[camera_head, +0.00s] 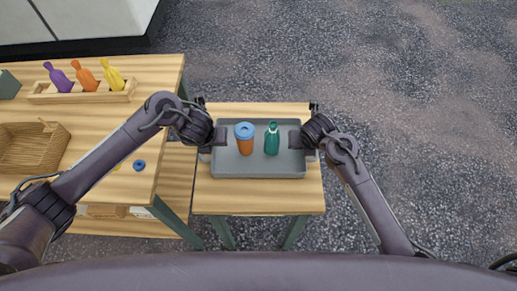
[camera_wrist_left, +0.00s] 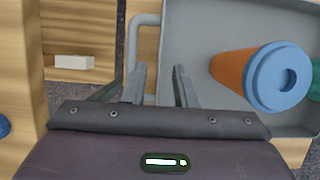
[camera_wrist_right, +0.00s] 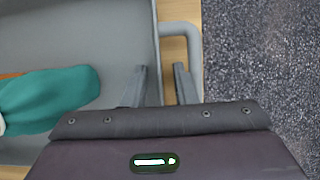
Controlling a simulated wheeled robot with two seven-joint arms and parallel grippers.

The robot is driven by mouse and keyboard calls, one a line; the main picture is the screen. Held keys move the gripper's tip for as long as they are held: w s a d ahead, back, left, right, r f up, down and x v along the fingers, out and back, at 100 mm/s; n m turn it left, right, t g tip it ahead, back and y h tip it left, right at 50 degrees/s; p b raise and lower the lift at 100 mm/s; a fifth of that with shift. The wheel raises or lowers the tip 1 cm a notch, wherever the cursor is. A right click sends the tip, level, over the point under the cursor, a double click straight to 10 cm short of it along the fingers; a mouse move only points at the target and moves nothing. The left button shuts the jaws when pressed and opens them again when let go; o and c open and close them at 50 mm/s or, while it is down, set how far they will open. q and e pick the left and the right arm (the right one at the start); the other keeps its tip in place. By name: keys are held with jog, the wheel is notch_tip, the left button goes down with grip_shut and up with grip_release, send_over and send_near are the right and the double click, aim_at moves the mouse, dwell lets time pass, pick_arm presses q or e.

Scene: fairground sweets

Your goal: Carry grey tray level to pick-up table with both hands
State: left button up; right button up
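The grey tray (camera_head: 225,171) sits flat on a small wooden table (camera_head: 260,202). On it stand an orange cup with a blue lid (camera_head: 245,140) and a teal bottle (camera_head: 271,142). My left gripper (camera_head: 220,138) is over the tray's left side; in the left wrist view its fingers (camera_wrist_left: 160,88) are apart, near the left handle (camera_wrist_left: 133,55). My right gripper (camera_head: 295,138) is over the right side; in the right wrist view its fingers (camera_wrist_right: 161,88) are apart, near the right handle (camera_wrist_right: 194,55). I see neither gripper closed on a handle.
A larger wooden counter (camera_head: 120,205) adjoins at left. It carries a rack (camera_head: 75,97) with purple, orange and yellow bottles, a wicker basket (camera_head: 32,150) and a small blue item (camera_head: 139,165). A white cabinet (camera_head: 90,18) stands behind. Asphalt (camera_head: 420,110) is clear at right.

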jog(key=v, duration=1)
jog(key=shift+s+a+r, duration=0.1)
jog(key=shift+r, duration=0.25)
pick_arm(q)
jog(key=v, duration=0.7)
jog(key=shift+r, duration=0.25)
pick_arm(e)
jog(key=shift+s+r, duration=0.3)
jog(key=shift+r, duration=0.3)
pick_arm(q)
jog(key=shift+s, duration=0.2)
